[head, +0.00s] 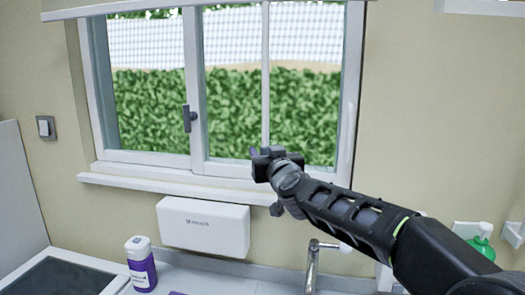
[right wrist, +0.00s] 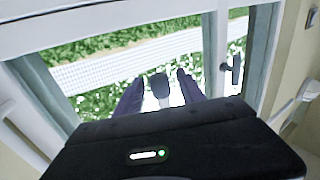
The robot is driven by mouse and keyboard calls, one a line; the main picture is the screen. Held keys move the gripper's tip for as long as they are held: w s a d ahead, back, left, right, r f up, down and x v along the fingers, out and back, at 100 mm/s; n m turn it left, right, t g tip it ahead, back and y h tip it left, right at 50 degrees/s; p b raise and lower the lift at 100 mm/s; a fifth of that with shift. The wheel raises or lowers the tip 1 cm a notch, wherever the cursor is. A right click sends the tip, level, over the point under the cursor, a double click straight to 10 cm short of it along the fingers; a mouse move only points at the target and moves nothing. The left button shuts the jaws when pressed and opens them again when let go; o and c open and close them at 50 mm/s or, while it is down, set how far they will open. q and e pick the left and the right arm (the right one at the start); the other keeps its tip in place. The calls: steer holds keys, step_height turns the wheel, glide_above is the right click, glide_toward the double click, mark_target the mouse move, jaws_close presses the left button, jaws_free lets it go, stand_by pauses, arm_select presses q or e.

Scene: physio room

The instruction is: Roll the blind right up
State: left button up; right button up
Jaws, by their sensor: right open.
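The blind shows in the head view only as a pale strip with a straight lower edge (head: 110,8), along the top of the window. Most of the glass below it is uncovered. My right gripper (head: 268,163) is in front of the lower right pane, well below the strip. In the right wrist view its two dark fingers (right wrist: 160,92) are apart. A small dark grey piece (right wrist: 160,84) shows between them; I cannot tell whether it is part of the gripper. I see no clear pull cord. My left gripper is out of view.
The window has a dark handle (head: 189,118) and a white sill (head: 180,188). A green bottle (head: 483,240) stands at the right.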

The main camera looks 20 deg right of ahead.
steer(key=shift+w+d, duration=0.15)
steer(key=shift+w, duration=0.75)
steer(key=shift+w+d, duration=0.15)
steer(key=shift+w, duration=0.7)
steer(key=shift+c, duration=0.2)
jaws_close()
